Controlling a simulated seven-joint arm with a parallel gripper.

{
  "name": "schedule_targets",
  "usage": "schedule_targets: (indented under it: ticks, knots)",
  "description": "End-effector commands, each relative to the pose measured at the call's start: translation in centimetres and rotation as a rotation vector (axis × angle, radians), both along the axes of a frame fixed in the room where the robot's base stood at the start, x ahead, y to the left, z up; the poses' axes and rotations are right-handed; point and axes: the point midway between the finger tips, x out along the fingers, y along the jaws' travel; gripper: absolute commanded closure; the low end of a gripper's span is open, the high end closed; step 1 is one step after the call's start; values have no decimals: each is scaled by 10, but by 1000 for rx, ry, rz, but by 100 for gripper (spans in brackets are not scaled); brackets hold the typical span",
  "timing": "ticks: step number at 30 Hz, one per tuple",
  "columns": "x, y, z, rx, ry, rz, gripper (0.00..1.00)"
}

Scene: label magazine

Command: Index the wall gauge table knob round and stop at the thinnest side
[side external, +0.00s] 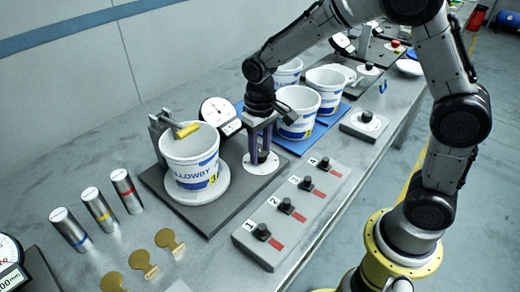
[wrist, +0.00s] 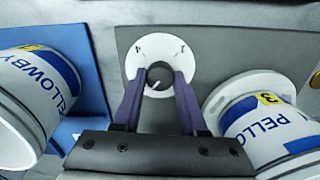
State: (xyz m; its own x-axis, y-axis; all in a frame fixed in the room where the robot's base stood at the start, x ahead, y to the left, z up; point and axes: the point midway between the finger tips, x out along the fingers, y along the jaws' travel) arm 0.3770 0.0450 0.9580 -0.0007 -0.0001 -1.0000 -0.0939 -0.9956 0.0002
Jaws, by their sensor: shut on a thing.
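The wall gauge table is a dark plate (side external: 215,213) with a white round turntable (side external: 213,191) that carries a white Pellowby tub (side external: 190,160) with a yellow 3 on its label. A dial gauge (side external: 217,112) stands behind the tub, and a yellow-tipped arm (side external: 187,130) reaches over its rim. The dark knob (wrist: 158,76) sits on a white numbered disc (wrist: 146,52). My gripper (side external: 260,150) points down over that disc and is shut on the knob; in the wrist view its purple fingers (wrist: 157,90) hold the knob's sides. The gauge's reading is too small to tell.
Several tubs (side external: 326,83) stand on a blue mat (side external: 293,141) behind my gripper. A block of numbered knobs (side external: 290,212) lies in front.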

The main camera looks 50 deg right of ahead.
Motion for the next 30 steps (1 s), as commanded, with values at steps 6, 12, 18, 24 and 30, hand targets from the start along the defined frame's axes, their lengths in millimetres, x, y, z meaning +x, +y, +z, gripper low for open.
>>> schedule_targets:
  ticks: [6, 12, 18, 24, 30]
  knots:
    - [0, 0, 2, 1, -3, -75, 100]
    - [0, 0, 2, 1, -3, -100, 100]
    - [0, 0, 2, 1, -3, -103, 100]
    - [0, 0, 2, 1, -3, -102, 53]
    - [0, 0, 1, 0, -2, -101, 28]
